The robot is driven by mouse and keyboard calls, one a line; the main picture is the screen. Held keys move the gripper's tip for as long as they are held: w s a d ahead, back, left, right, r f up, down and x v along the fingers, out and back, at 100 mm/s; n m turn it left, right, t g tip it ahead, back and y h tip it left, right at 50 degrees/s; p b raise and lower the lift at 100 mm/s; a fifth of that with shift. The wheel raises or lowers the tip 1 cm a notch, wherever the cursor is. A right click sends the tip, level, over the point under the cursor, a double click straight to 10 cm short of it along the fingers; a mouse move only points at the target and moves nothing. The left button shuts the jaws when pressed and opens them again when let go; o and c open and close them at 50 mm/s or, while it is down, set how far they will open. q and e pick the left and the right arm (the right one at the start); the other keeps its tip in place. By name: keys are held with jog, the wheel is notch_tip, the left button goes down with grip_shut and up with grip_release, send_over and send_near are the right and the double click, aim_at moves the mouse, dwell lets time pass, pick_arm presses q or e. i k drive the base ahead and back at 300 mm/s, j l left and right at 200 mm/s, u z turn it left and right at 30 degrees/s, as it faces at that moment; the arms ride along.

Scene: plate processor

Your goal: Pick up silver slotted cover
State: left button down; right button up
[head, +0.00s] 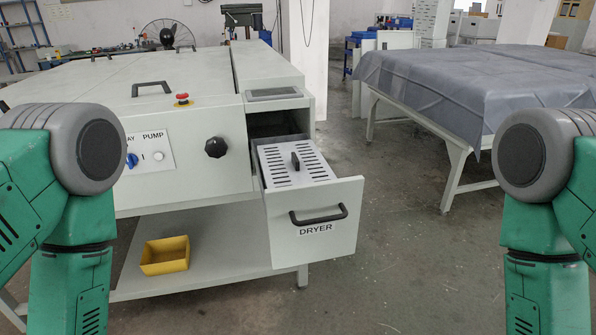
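The silver slotted cover (287,169) lies flat in the open drawer labelled DRYER (311,225). It has rows of dark slots and a small black handle (295,160) standing up in its middle. The drawer is pulled out of the right end of the white machine (200,90) and has a black bar handle (318,215) on its front. My green arms show at the left and right edges of the head view, well apart from the drawer. Both grippers are out of the picture.
A yellow bin (165,255) sits on the machine's lower shelf (205,272). A red stop button (182,99) and a black knob (216,147) are on the machine. A table under a grey sheet (480,80) stands at right. The floor between is clear.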

aim_at(296, 170)
jog(key=i+l+u, duration=0.25)
jog(key=l+u, duration=0.2)
jog(key=l, duration=0.2)
jog(key=l+u, duration=0.25)
jog(key=i+l, duration=0.05)
jog(key=l, duration=0.05)
